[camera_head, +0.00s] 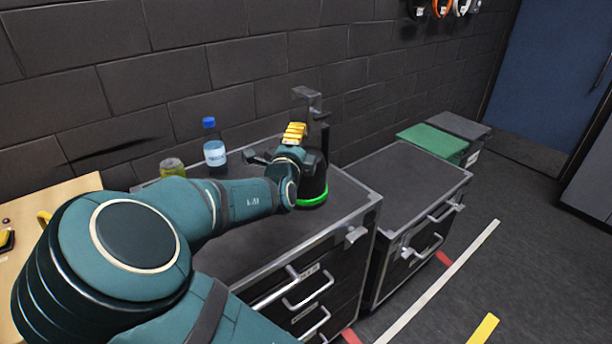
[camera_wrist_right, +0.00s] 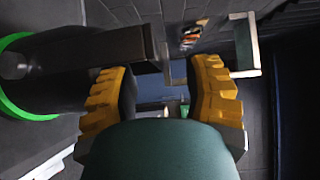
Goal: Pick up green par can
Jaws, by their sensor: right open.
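The green par can (camera_head: 317,183) is a black cylinder with a glowing green ring at its base. It stands upright on the dark case top, partly hidden by my right gripper and wrist. A dark bracket (camera_head: 308,97) rises above it. My right gripper (camera_head: 294,132), with yellow ribbed fingers, is beside the can's upper part. In the right wrist view the gripper (camera_wrist_right: 160,88) is open, with nothing held between the fingers. The par can (camera_wrist_right: 50,75) lies to the left of the fingers there, outside them. My left gripper is not in view.
A blue-capped water bottle (camera_head: 214,148) and a yellow-green can (camera_head: 172,167) stand on the case (camera_head: 250,245) left of the par can. A brick wall (camera_head: 170,75) is close behind. A lower case (camera_head: 405,178) is at right. A wooden table (camera_head: 75,190) is at left.

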